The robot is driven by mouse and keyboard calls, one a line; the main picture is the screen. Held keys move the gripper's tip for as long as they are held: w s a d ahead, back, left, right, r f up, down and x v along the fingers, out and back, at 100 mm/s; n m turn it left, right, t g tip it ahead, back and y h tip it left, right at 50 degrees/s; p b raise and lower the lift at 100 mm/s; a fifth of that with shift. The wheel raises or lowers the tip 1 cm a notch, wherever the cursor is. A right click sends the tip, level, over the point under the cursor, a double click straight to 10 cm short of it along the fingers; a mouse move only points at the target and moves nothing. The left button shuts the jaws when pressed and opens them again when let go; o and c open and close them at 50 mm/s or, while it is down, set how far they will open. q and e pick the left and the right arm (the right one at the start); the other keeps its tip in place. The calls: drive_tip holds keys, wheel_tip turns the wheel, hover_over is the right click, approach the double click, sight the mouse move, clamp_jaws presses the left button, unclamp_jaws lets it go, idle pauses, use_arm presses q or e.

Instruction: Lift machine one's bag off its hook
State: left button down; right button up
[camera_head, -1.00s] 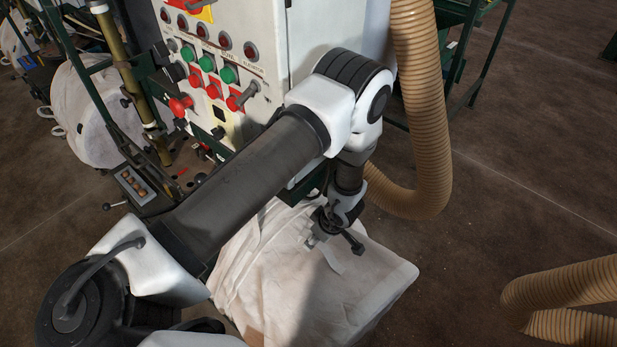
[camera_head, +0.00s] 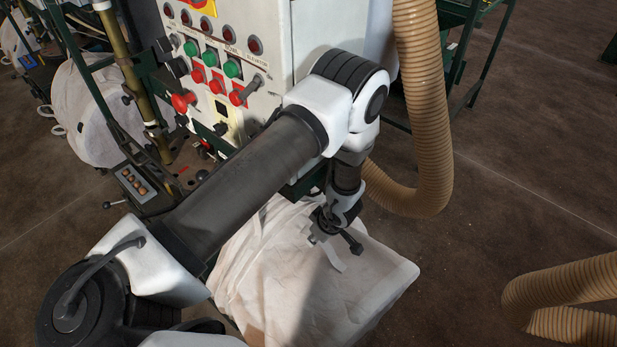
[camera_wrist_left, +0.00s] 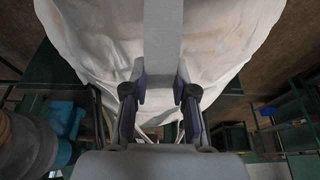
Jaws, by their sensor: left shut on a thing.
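A white fabric bulk bag (camera_head: 300,290) hangs low below the control cabinet, in the middle of the head view. It also fills the upper part of the left wrist view (camera_wrist_left: 110,45). My left gripper (camera_head: 322,236) is over the bag's top right side, with the arm reaching in from the left. In the left wrist view my left gripper (camera_wrist_left: 160,98) has its two fingers on either side of a pale strap (camera_wrist_left: 162,40) of the bag and is shut on it. The hook is not clearly visible. My right gripper is not in view.
The cabinet (camera_head: 265,95) with red and green buttons stands just behind my left arm. A tan ribbed hose (camera_head: 425,120) curves down beside it, and another hose (camera_head: 565,295) lies at lower right. A second white bag (camera_head: 90,115) is at upper left.

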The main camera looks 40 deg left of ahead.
sight(327, 246)
use_arm(q)
drive_tip(key=shift+a+r+p, duration=0.1)
drive_tip(key=shift+r+p, duration=1.1)
drive_tip(key=shift+r, duration=0.2)
drive_tip(key=shift+s+d+p, duration=0.1)
drive_tip(key=shift+d+p, duration=0.45)
drive_tip(key=shift+d, duration=0.5)
drive_tip(key=shift+s+d, duration=0.1)
drive_tip(key=shift+d, duration=1.05)
